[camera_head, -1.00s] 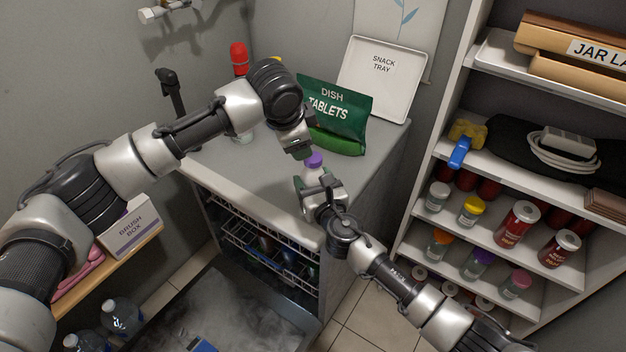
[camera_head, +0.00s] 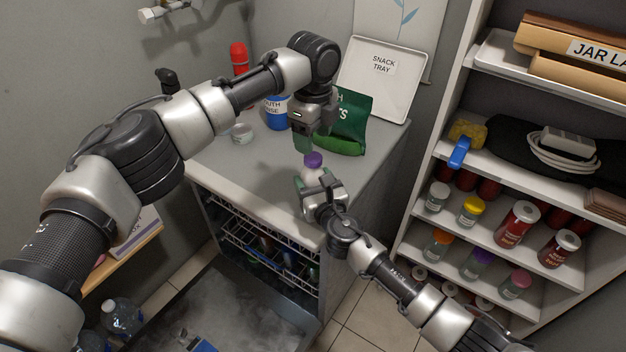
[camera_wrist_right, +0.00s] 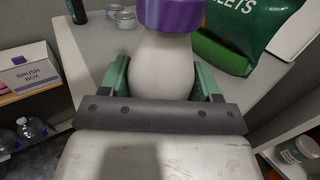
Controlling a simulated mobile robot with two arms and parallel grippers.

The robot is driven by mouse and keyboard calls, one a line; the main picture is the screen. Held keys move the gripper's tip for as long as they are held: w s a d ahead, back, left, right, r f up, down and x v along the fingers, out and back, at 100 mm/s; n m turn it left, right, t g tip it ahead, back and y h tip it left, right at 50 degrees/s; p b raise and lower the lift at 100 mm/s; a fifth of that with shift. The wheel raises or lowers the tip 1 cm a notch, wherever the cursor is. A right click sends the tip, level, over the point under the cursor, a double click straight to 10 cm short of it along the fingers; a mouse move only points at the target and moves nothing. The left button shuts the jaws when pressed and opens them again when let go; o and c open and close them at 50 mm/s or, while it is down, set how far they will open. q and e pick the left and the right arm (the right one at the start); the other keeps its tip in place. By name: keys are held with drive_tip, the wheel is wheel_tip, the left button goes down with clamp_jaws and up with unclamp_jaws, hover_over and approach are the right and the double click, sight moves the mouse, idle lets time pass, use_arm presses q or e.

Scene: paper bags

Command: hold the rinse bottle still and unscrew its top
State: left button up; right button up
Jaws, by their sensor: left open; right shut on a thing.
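The rinse bottle (camera_head: 313,174), white with a purple top (camera_head: 313,160), stands upright at the counter's front. My right gripper (camera_head: 316,185) is shut around its body. In the right wrist view the white body (camera_wrist_right: 163,62) sits between the green fingers, and the purple top (camera_wrist_right: 171,14) is on it, cut by the upper edge. My left gripper (camera_head: 305,145) is open and points down, just above and slightly left of the top in the head view. I cannot tell whether its fingers touch the top. It is not in the right wrist view.
A green dish tablets bag (camera_head: 346,125) stands close behind the bottle, partly hidden by my left gripper. A blue bottle (camera_head: 277,112) with a partly covered label and a small jar (camera_head: 241,132) are at the back left. A snack tray (camera_head: 385,95) leans behind.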

sight(313, 157)
use_arm(q)
drive_tip(key=shift+f, duration=2.65)
